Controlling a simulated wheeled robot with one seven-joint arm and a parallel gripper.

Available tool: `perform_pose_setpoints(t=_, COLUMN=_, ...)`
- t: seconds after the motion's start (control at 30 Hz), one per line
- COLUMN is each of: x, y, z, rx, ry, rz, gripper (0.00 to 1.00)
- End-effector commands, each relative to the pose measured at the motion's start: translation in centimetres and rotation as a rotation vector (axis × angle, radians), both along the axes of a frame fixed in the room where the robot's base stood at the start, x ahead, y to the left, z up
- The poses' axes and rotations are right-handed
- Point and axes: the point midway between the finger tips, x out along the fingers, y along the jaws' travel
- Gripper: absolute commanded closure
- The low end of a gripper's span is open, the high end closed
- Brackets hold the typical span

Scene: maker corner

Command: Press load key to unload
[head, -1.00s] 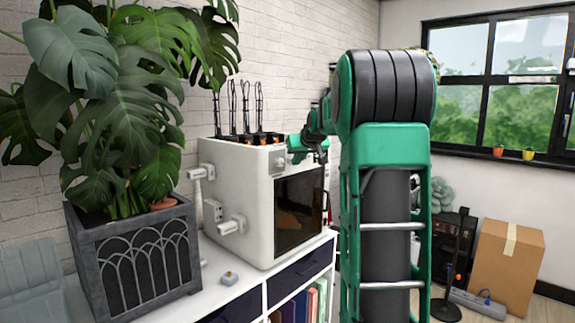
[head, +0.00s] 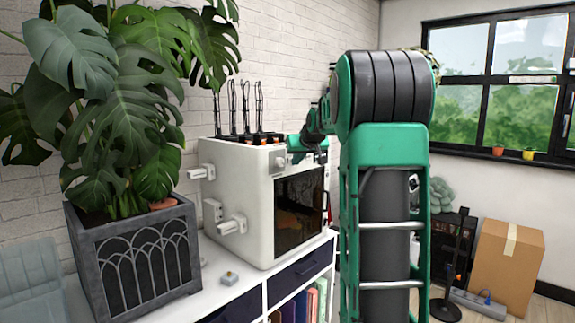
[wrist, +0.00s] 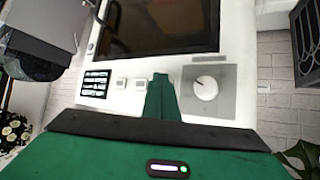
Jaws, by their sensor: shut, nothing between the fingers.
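A white box-shaped machine (head: 240,195) with a dark front window stands on the white shelf top in the head view. In the wrist view its front panel shows a dark display (wrist: 95,83), two small pale keys, left key (wrist: 121,83) and right key (wrist: 140,83), and a round knob (wrist: 205,88). Key labels are too small to read, so I cannot tell which is the load key. My gripper (wrist: 160,78) is shut and empty, its tips in front of the panel between the right key and the knob. Contact cannot be told. It also shows by the machine's upper front in the head view (head: 318,156).
A large potted plant (head: 133,250) stands left of the machine on the white shelf top. Several black cable-like strands rise from the machine's top. A small grey object (head: 229,278) lies in front. A cardboard box (head: 508,268) stands on the floor at right.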

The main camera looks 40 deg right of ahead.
Motion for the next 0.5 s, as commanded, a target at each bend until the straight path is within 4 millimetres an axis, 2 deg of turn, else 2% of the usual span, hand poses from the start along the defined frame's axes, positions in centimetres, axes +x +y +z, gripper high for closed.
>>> perform_pose_setpoints(t=0.23, x=-1.1, y=-0.1, z=0.0, rx=0.0, ry=0.0, rz=0.0, gripper=1.0)
perform_pose_setpoints(t=0.5, x=-1.3, y=-0.1, z=0.0, rx=0.0, ry=0.0, rz=0.0, gripper=1.0)
